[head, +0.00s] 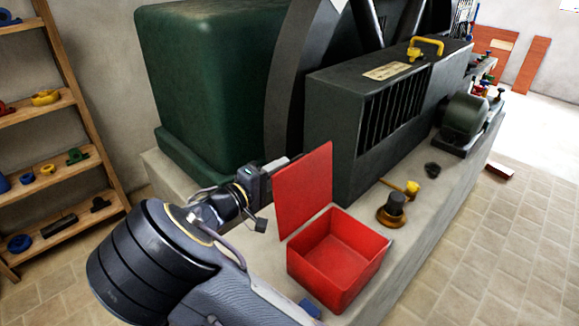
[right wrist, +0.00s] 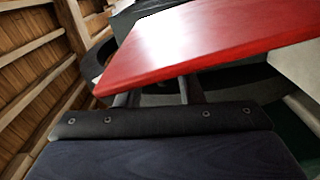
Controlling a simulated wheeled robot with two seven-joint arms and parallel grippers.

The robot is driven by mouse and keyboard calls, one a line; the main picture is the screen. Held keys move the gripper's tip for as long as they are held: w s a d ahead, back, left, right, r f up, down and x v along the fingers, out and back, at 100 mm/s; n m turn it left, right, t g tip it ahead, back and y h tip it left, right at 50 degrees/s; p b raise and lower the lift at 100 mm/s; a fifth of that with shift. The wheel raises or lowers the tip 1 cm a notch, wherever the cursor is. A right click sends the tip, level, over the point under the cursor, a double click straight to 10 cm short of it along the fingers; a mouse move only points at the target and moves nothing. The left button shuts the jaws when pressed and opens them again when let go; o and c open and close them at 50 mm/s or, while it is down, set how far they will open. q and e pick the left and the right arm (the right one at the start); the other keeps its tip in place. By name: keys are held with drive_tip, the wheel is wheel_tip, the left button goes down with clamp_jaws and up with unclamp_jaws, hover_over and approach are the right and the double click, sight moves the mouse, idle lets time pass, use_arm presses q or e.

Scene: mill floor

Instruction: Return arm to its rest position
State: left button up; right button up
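My right arm comes up from the bottom of the head view. Its gripper (head: 278,163) is beside the upper left edge of the raised red lid (head: 305,190), with its tips partly hidden behind the lid. The lid stands upright on an open red box (head: 337,258), which looks empty. In the right wrist view the red lid (right wrist: 200,40) crosses close in front of the gripper. Two fingers show apart below it, with nothing visible between them; their tips are hidden. I cannot tell whether the gripper touches the lid. My left gripper is not in view.
The box stands on a pale ledge (head: 410,205) beside a dark vented machine housing (head: 390,110). A yellow-and-black fitting (head: 393,210) sits to its right. A large green casing (head: 205,85) is behind the arm. Wooden shelves (head: 60,105) stand at left; the tiled floor at right is mostly clear.

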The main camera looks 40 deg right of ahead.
drive_tip(key=shift+s+a, duration=0.1)
drive_tip(key=shift+a, duration=1.15)
